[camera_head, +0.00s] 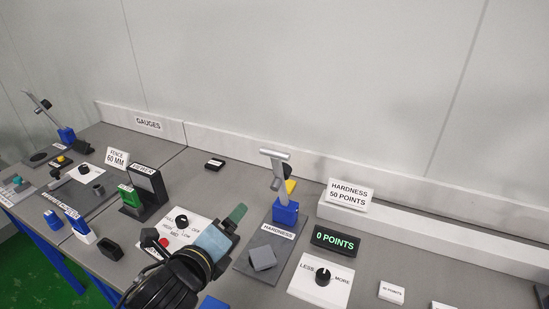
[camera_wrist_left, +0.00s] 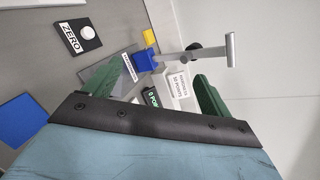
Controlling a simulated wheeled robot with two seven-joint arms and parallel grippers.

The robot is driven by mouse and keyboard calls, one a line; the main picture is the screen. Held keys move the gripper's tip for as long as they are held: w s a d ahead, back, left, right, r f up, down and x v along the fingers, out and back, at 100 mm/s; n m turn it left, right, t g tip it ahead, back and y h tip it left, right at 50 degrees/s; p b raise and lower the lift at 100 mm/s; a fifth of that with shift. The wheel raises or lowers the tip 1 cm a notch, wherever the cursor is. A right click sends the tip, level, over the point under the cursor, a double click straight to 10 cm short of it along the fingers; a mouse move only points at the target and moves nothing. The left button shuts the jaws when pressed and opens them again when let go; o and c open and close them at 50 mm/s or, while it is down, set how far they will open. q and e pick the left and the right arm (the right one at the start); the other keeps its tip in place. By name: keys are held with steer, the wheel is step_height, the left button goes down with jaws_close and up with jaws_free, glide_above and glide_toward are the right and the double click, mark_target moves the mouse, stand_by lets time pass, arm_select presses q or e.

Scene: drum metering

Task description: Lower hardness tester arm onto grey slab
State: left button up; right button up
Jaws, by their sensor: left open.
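The hardness tester has a blue base (camera_head: 285,211) and a raised silver arm with a crossbar handle (camera_head: 274,154). A small grey slab (camera_head: 263,258) lies on the tester's dark plate (camera_head: 283,246), in front of the base, with the arm up and clear of it. My left gripper (camera_head: 237,216) is open and empty, left of the tester and apart from it. In the left wrist view, the tester's blue base (camera_wrist_left: 145,59) and handle (camera_wrist_left: 231,50) show beyond my green fingers (camera_wrist_left: 165,70). The slab cannot be made out there. My right gripper is not in view.
A display (camera_head: 335,241) reads 0 POINTS, beside a LESS/MORE knob panel (camera_head: 320,281). A HARDNESS 50 POINTS sign (camera_head: 347,195) stands behind. A white knob panel (camera_head: 182,229) and a black and green device (camera_head: 145,190) are left of my gripper. A white ledge runs along the back.

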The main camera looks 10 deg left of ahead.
mark_target(273, 155)
arm_select(q)
steer(key=w+d+r+m+t+h, duration=0.35)
steer(key=r+m, duration=0.55)
steer(key=m, duration=0.4)
steer(key=x, duration=0.8)
steer(key=d+f+x, duration=0.1)
steer(key=x, duration=0.3)
steer(key=shift+w+d, duration=0.1)
steer(key=shift+w, duration=0.05)
steer(key=c, duration=1.4)
